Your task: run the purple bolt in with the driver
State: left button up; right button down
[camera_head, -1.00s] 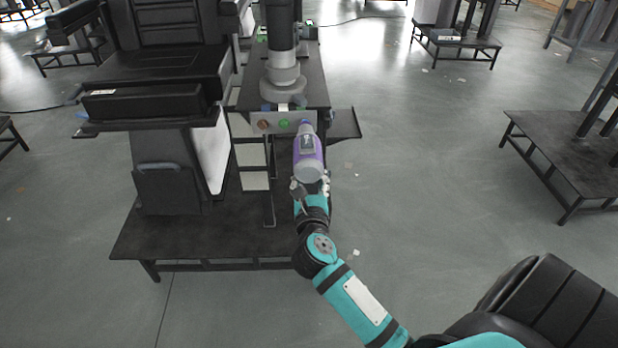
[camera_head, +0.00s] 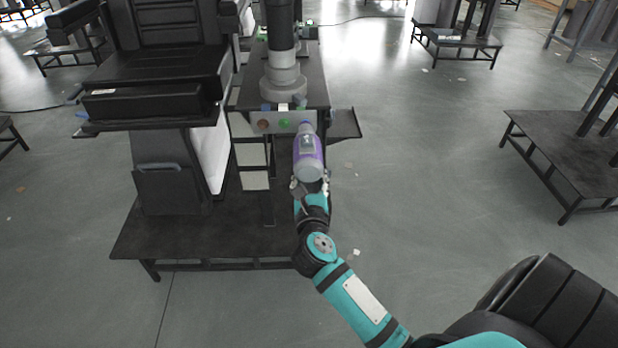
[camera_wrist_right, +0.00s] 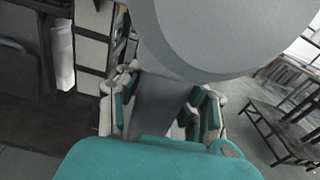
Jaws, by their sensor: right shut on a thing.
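The purple and grey driver (camera_head: 309,163) is in my right gripper (camera_head: 310,187), in front of the grey panel (camera_head: 256,130) on the column stand. In the right wrist view, the fingers of my right gripper (camera_wrist_right: 160,105) are shut around the driver's grey handle (camera_wrist_right: 153,103). The driver's large grey body (camera_wrist_right: 230,30) fills the top of that view. The driver's nose points at the right end of the panel. A small purple-blue spot (camera_head: 305,123) shows at the nose; I cannot tell whether it is the bolt or the driver's tip, or whether they touch. My left gripper is out of view.
A brown bolt head (camera_head: 263,124) and a green one (camera_head: 284,123) sit on the panel left of the driver. The lift column (camera_head: 283,75) rises behind. A black seat (camera_head: 155,75) stands close on the left. Open floor (camera_head: 420,170) lies to the right.

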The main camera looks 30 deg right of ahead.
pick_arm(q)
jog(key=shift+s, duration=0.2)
pick_arm(e)
jog(key=shift+w+d+r, duration=0.1)
jog(key=shift+w+r, duration=0.05)
jog(key=shift+w, duration=0.05)
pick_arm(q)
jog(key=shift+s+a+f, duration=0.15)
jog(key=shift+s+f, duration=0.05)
pick_arm(e)
jog(key=shift+w, duration=0.1)
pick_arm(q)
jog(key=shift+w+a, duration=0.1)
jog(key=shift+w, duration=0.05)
pick_arm(e)
jog(key=shift+w+d, duration=0.2)
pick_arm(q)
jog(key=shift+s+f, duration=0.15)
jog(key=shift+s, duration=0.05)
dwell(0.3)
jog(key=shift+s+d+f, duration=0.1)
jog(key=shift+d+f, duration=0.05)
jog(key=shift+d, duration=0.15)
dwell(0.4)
